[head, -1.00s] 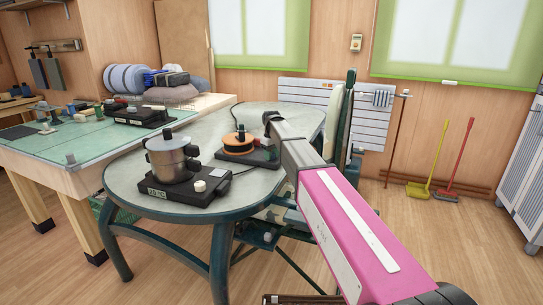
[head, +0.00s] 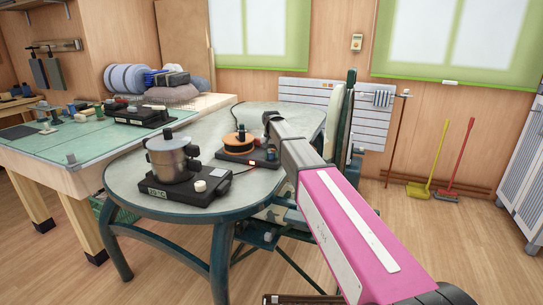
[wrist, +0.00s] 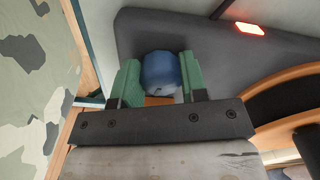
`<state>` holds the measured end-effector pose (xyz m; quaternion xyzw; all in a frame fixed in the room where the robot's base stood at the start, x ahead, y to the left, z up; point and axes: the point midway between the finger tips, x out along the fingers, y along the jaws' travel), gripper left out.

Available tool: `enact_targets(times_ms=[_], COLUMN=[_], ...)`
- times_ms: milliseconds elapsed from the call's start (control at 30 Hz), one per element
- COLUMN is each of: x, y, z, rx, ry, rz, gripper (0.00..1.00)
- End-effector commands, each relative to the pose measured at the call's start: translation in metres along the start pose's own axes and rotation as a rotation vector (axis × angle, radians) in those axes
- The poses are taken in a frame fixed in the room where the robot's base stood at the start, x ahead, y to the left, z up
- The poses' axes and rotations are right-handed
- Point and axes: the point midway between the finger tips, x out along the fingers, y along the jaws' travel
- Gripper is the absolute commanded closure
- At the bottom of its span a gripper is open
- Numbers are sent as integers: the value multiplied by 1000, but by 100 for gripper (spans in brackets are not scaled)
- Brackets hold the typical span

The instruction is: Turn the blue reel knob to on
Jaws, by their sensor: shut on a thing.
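The blue knob (wrist: 160,73) shows in the wrist view on a dark base plate (wrist: 210,45). My gripper (wrist: 158,82) has its two green fingers on either side of the knob and is shut on it. In the head view, the orange reel (head: 238,143) sits on its dark base (head: 233,157) on the grey-green table, right of a metal pot. My forearm reaches in from the lower right, and its end is above the right side of the reel base. A red light (wrist: 250,28) glows on the base in the wrist view.
A metal pot (head: 170,160) on a black heater base (head: 185,193) stands left of the reel on the table (head: 125,175). A camouflage-patterned surface (wrist: 38,75) lies close on the left in the wrist view. The orange reel rim (wrist: 285,95) is close on the right.

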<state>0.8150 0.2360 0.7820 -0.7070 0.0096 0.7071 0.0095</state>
Motion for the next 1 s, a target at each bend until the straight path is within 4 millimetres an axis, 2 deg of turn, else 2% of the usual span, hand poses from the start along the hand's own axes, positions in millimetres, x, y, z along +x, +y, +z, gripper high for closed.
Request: enact_targets(times_ms=[400, 1000], x=[0, 0], y=[-1, -1], z=[0, 0], rx=[209, 246], ry=[0, 0], rz=[0, 0], gripper=[84, 84])
